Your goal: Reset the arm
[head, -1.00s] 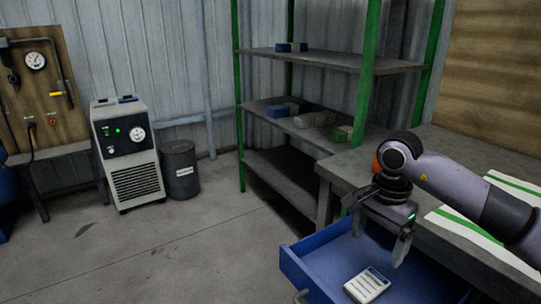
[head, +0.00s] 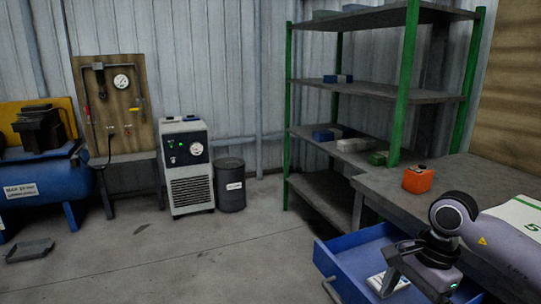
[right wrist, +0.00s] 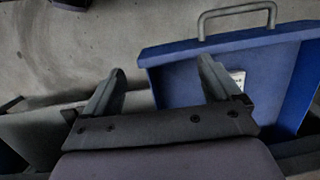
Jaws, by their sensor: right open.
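My right gripper (head: 412,288) is in the lower right of the head view, at the open blue drawer (head: 338,262) under the workbench. In the right wrist view my right gripper (right wrist: 162,70) has its two fingers spread wide with nothing between them. One finger overlaps the drawer (right wrist: 222,44) in that picture, and the other lies outside its side wall. A white labelled item (head: 378,284) lies in the drawer, partly hidden by my gripper. My left gripper is in neither view.
A green-posted shelf (head: 375,90) stands behind. A white machine (head: 190,175), a dark bin (head: 231,188) and a blue compressor (head: 40,180) stand left. The middle floor is clear.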

